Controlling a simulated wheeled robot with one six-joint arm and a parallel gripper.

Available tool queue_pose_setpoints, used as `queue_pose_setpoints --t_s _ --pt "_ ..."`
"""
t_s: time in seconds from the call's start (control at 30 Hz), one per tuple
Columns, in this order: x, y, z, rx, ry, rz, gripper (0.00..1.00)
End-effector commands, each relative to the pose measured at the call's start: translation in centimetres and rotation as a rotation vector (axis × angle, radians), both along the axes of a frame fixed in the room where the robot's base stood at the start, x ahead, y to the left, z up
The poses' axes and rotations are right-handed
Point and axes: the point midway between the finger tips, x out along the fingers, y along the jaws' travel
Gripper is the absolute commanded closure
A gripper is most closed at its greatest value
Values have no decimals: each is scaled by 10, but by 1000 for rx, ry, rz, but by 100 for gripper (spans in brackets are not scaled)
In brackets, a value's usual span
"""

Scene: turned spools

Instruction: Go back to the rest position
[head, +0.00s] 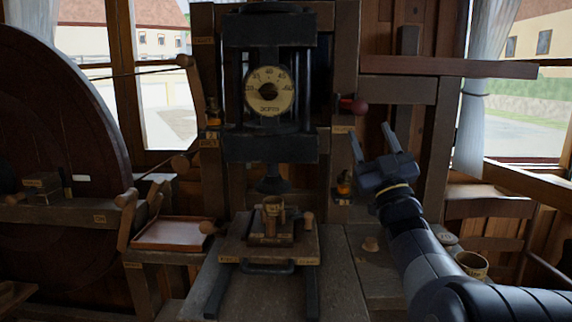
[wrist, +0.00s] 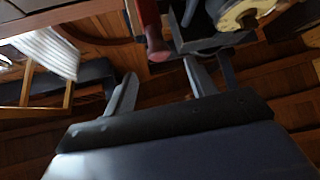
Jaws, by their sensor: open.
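My gripper (head: 384,142) is raised in the head view, right of the press, with its two fingers spread and pointing up. It is open and nothing shows between the fingers. In the wrist view my gripper (wrist: 160,90) also shows its two fingers apart, with part of the press and a red knob beyond them. My arm comes in from the lower right of the head view. A turned wooden piece (head: 272,212) stands on the wooden carriage (head: 240,250) below the press ram (head: 273,180), with a gap between them.
The dark press frame with a round dial (head: 269,91) stands at the centre. A red knob (head: 356,106) juts out near my fingers. A large wooden wheel (head: 60,130) fills the left. A shallow tray (head: 170,234) sits left of the carriage. A small pot (head: 472,264) stands beside my arm.

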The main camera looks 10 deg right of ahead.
Motion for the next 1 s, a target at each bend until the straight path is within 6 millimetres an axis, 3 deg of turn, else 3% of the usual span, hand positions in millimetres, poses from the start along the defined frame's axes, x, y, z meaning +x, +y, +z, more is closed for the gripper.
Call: queue_pose_setpoints --t_s 0.5,0.7,1.0 --pt "60 2 61 -1 -3 1 47" --pt "71 1 71 -1 -2 -1 47" --pt "70 1 71 0 -1 -1 47"
